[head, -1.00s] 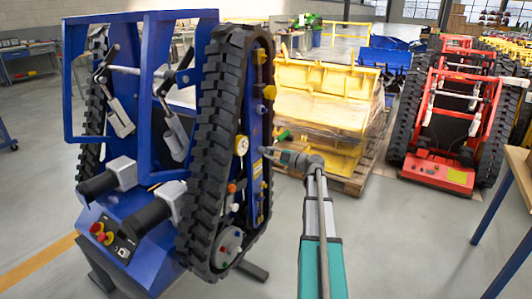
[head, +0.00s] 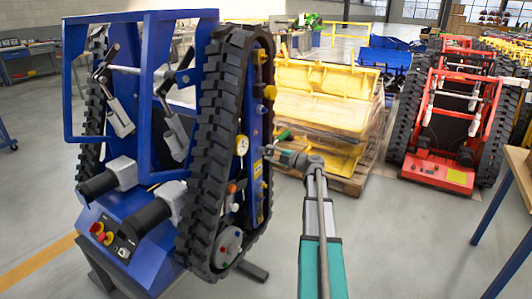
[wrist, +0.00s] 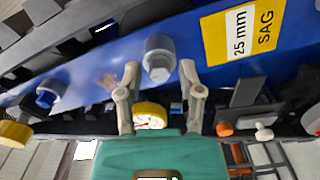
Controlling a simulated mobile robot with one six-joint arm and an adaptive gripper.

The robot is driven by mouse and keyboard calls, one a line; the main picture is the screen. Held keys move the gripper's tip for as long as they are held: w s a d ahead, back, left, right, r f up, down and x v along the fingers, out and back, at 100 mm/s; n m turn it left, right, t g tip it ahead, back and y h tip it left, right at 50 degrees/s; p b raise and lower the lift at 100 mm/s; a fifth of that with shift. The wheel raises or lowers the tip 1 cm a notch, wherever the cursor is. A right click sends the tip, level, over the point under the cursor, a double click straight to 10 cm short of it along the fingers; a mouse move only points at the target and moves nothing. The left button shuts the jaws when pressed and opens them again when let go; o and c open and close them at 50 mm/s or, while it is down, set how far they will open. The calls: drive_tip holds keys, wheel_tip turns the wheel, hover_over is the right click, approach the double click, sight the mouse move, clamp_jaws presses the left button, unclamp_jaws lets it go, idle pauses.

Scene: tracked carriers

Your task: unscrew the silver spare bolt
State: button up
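A silver bolt (wrist: 159,60) stands out from the blue side plate of the tracked carrier, in the upper middle of the wrist view. My gripper (wrist: 160,73) is open. Its two fingertips stand on either side of the bolt head, with a visible gap on both sides. In the head view my gripper (head: 269,150) is close to the carrier's right side, beside the track. I cannot make out the bolt in that view.
A round yellow-rimmed gauge (wrist: 150,115) sits just below the bolt, between my fingers. A blue knob (wrist: 47,93) is to the left. A yellow "25 mm SAG" label (wrist: 243,32), an orange knob (wrist: 225,129) and a white knob (wrist: 264,133) are to the right. A black track (head: 212,140) borders the plate.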

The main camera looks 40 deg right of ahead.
drive_tip(key=shift+m, duration=0.3)
drive_tip(key=m, duration=0.2)
drive_tip(key=shift+m, duration=0.4)
drive_tip(key=m, duration=0.3)
drive_tip(key=shift+m, duration=1.7)
drive_tip(key=m, duration=0.4)
drive_tip(key=shift+m, duration=0.3)
drive_tip(key=m, duration=0.3)
drive_tip(key=shift+m, duration=1.1)
